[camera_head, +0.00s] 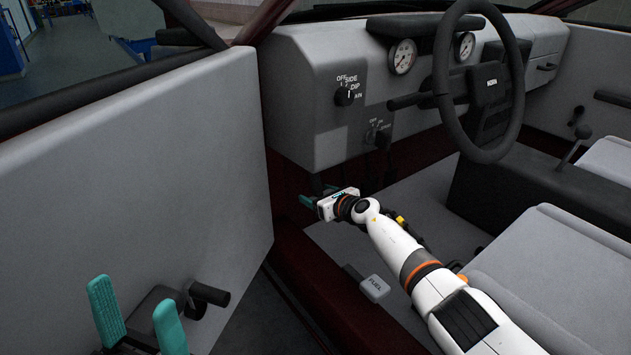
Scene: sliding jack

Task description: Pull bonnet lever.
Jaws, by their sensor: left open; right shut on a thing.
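My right arm reaches into the car's footwell from the lower right. Its gripper (321,198) is below the grey dashboard, near the dark door-side edge of the footwell. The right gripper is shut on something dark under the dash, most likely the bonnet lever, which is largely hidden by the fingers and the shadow. My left gripper (138,312) is at the lower left, beside the open door. Its two teal fingers are apart, with nothing between them.
The open door panel (170,190) fills the left, with a dark winder handle (208,293) close to my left gripper. The steering wheel (447,80) and light knob (344,97) are above my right arm. A FUEL lever (375,287) is on the floor, near the seat (560,265).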

